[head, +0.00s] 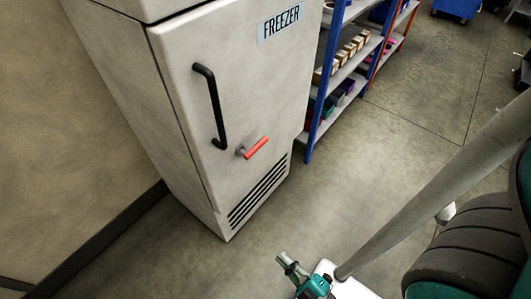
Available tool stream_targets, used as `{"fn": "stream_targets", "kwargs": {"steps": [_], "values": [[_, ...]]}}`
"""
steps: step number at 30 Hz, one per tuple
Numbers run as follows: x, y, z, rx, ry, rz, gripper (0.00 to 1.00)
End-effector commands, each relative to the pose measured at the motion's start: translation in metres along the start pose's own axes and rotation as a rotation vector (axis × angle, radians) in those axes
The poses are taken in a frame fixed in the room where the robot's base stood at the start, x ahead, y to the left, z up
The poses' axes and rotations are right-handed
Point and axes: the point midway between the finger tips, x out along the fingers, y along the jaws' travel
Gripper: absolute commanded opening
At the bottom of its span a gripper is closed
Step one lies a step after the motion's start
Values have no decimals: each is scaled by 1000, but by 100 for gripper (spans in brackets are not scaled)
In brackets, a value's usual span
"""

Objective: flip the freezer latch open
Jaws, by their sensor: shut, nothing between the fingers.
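The white freezer (185,130) stands upright on the left of the head view, with its door closed and a "FREEZER" label (281,24) near the top. A black vertical handle (213,105) is on the door. Below and right of it is the latch, a red lever (256,147) on a grey pivot (240,151), pointing right and slightly up. My gripper (281,258) is at the bottom of the view, below and right of the freezer's vent in the picture. It is shut and empty, well apart from the latch.
Blue-framed shelves (330,90) with boxes and bins stand right of the freezer. A wall (60,130) with a dark baseboard is on the left. Open floor (370,150) lies in front of the freezer. A blue bin (457,8) is far back.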

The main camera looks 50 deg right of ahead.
Motion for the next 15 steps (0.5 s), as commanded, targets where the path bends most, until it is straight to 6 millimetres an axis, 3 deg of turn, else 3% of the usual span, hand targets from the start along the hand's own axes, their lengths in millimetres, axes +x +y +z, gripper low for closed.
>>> {"fn": "stream_targets", "kwargs": {"steps": [6,15], "values": [[39,-18,35,-336,35,115,0],[94,-29,82,-798,50,261,0]]}}
